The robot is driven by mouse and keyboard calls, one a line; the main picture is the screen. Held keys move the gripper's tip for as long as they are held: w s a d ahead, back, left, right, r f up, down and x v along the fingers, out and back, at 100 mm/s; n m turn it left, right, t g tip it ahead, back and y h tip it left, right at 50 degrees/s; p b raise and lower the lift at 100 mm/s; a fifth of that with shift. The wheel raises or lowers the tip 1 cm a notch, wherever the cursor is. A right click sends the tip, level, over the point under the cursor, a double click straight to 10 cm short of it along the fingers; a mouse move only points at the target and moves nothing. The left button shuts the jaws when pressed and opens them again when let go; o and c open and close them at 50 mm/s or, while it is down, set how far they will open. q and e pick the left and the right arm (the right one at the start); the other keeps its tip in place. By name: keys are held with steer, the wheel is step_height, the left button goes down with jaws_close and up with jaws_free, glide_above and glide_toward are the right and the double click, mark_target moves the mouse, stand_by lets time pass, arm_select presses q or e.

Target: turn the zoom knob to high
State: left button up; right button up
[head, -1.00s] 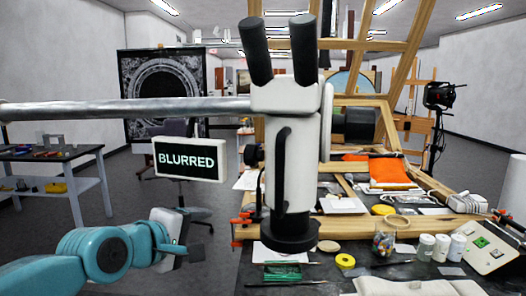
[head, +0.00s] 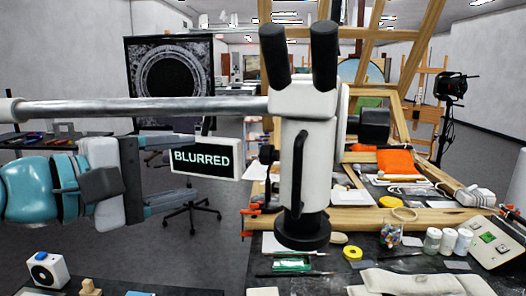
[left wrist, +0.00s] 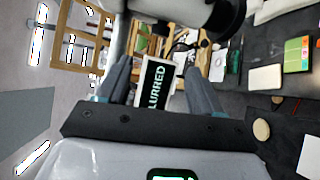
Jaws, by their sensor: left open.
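A white microscope (head: 311,155) with black eyepieces hangs from a metal boom in the head view. A small black knob (head: 267,154) sits on its left side and a larger black cylinder (head: 375,125) on its right. I cannot tell from markings which is the zoom knob. A sign reading BLURRED (head: 203,160) is left of the microscope. My left gripper (head: 200,170) is open, fingers pointing right toward the microscope, apart from the small knob. In the left wrist view, the sign (left wrist: 156,85) shows between the open fingers (left wrist: 157,68). My right gripper is not in view.
The metal boom (head: 150,107) runs just above my left gripper. The bench below holds a wooden frame (head: 400,217), jars (head: 448,241), a yellow tape roll (head: 352,253) and a green-buttoned box (head: 496,243). An office chair (head: 190,215) stands behind on open floor.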

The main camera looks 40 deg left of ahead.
mark_target(270, 155)
arm_select(q)
steer(key=w+d+f+p, duration=0.1)
steer(key=w+f, duration=0.1)
steer(key=w, duration=1.4)
steer(key=shift+d+f+p, duration=0.15)
steer(key=shift+d+p, duration=0.15)
